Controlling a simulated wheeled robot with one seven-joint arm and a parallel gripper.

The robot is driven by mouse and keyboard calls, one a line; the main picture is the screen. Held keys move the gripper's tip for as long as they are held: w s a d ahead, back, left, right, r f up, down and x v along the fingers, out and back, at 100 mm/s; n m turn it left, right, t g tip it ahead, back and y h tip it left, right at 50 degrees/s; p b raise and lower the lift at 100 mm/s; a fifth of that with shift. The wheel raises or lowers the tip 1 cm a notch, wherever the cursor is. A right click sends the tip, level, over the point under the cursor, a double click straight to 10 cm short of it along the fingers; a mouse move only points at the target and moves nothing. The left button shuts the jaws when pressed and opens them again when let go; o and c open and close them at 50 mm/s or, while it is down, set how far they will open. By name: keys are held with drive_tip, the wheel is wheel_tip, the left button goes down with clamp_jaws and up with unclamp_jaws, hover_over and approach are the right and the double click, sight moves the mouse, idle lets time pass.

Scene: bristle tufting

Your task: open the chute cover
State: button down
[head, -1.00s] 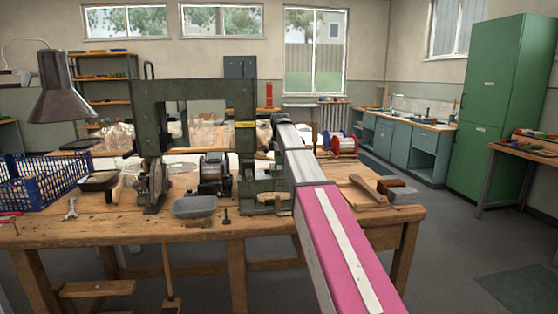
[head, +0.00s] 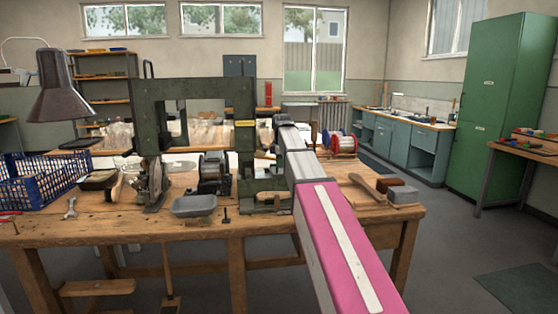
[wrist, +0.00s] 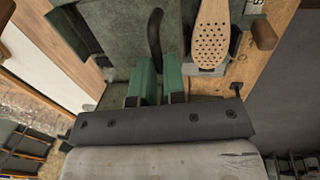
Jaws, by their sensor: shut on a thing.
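A green machine (head: 243,125) with a tall frame stands on the wooden bench. In the wrist view, my gripper (wrist: 159,62) has its two green fingers on either side of a dark curved handle (wrist: 154,32) and is shut on it. The handle lies in front of a worn green metal surface (wrist: 115,50), part of the machine. I cannot tell where the chute cover's edges are or how far it stands open. In the head view, my arm reaches to the machine's right side, and the fingers are hidden there.
A pale perforated brush block (wrist: 212,40) sits right of the handle in the wrist view. On the bench (head: 130,228) stand a blue crate (head: 45,180), a grey tray (head: 194,205), a red spool (head: 342,145) and a wooden mallet (head: 368,189).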

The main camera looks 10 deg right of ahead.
drive_tip(key=shift+s, duration=1)
drive_tip(key=shift+w, duration=0.1)
drive_tip(key=c, duration=1.2)
unclamp_jaws()
drive_tip(key=r, duration=0.3)
drive_tip(key=s+r, duration=0.1)
drive_tip(key=r, duration=0.3)
drive_tip(key=s+r, duration=0.1)
drive_tip(key=r, duration=0.2)
drive_tip(key=shift+r, duration=0.3)
